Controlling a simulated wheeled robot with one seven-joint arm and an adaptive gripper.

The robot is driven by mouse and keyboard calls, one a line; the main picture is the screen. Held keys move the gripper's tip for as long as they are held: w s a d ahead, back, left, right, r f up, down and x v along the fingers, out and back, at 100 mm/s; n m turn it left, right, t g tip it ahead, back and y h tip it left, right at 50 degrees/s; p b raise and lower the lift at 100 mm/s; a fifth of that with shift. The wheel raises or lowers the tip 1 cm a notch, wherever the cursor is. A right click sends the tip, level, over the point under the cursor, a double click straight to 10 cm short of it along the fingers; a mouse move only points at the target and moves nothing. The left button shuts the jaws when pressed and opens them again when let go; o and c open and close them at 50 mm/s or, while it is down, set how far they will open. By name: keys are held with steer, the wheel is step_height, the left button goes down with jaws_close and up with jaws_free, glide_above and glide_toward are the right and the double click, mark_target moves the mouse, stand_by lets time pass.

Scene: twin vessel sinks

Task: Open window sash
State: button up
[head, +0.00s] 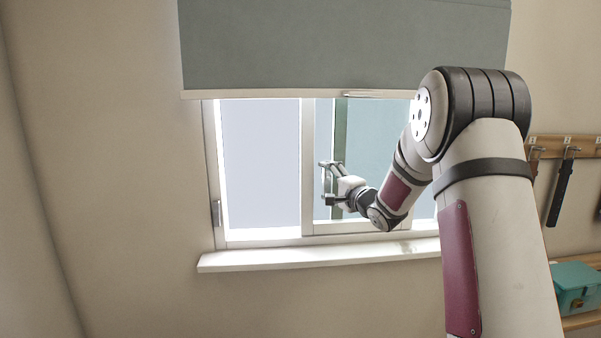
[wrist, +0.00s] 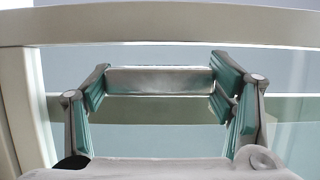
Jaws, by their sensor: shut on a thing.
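The window sash (head: 308,170) is a white-framed pane in the window, right of another bright pane (head: 260,165). My gripper (head: 326,183) reaches in from the right, in front of the sash glass near its left upright. In the wrist view, my gripper (wrist: 160,95) has its teal-padded fingers closed on the two ends of a pale bar (wrist: 160,80), which looks like a sash handle. Pale frame members (wrist: 150,25) run along the top and left of that view. My arm hides the right part of the window.
A grey blind (head: 340,45) covers the window's upper part. A white sill (head: 310,257) juts out below. A small latch (head: 216,213) sits on the left frame. At right are a hook rail (head: 575,141) and a teal box (head: 578,285) on a shelf.

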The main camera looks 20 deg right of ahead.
steer(key=d+p, duration=0.1)
steer(key=d, duration=0.1)
steer(key=s+d+p, duration=0.1)
steer(key=d, duration=0.2)
steer(key=shift+s+d+r, duration=0.1)
steer(key=shift+s+r, duration=0.05)
steer(key=shift+s, duration=0.05)
steer(key=o, duration=1.4)
steer(key=shift+w, duration=0.1)
steer(key=shift+o, duration=1.4)
steer(key=shift+w, duration=0.15)
steer(key=s, duration=1.2)
steer(key=shift+d, duration=0.45)
